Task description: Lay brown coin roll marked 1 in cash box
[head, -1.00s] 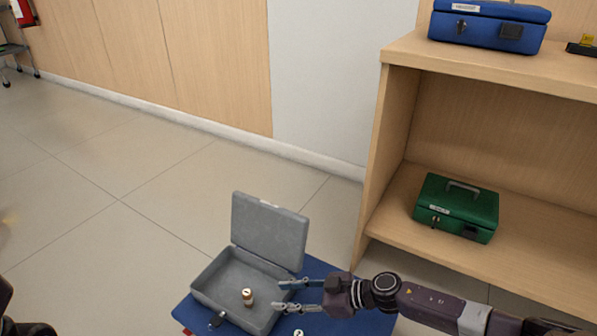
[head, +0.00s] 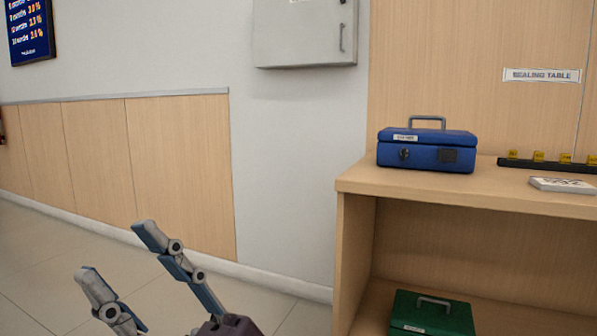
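My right gripper (head: 114,251) is raised at the bottom left of the head view. Its two fingers are spread apart with nothing between them. The open grey cash box and the brown coin roll are both out of view. My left gripper is not in view. A closed blue cash box (head: 427,152) with a grey handle and a white label stands on top of the wooden shelf unit. A closed green cash box (head: 433,317) is partly visible on the shelf below, cut off by the bottom edge.
The wooden shelf unit (head: 460,190) fills the right side. A grey wall cabinet (head: 305,35) hangs above. Tiled floor (head: 35,240) is clear at the left.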

